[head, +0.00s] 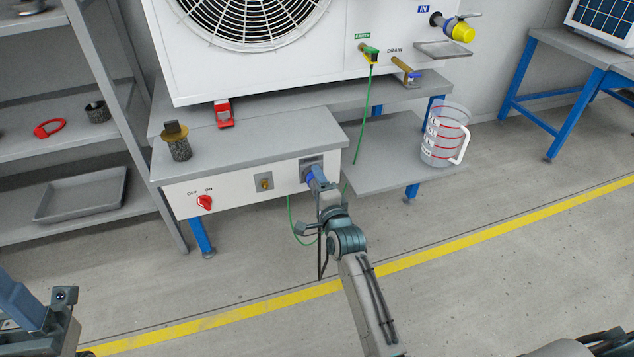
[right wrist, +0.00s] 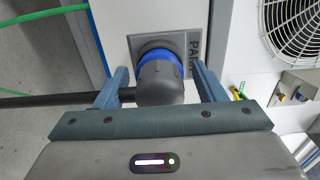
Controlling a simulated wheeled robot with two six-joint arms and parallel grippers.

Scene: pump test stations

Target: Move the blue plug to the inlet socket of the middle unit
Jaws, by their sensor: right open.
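The blue plug (right wrist: 160,80), a blue ring with a dark grey body, sits in a square grey socket plate (right wrist: 181,46) on the front of the white control panel (head: 235,188). In the head view the plug (head: 309,177) is partly covered by my right gripper (head: 318,183). In the right wrist view, my right gripper (right wrist: 165,88) is open, with one finger on each side of the plug and gaps beside it. A large white fan unit (head: 345,55) stands above the panel. Part of my left arm shows at the lower left; its jaws are not clear.
The panel has a red switch (head: 205,202). A green cable (head: 366,115) hangs from the earth point beside the panel. A measuring jug (head: 441,140) stands on the lower shelf at right. A yellow-capped valve (head: 462,32) is under the IN label. The floor in front is open.

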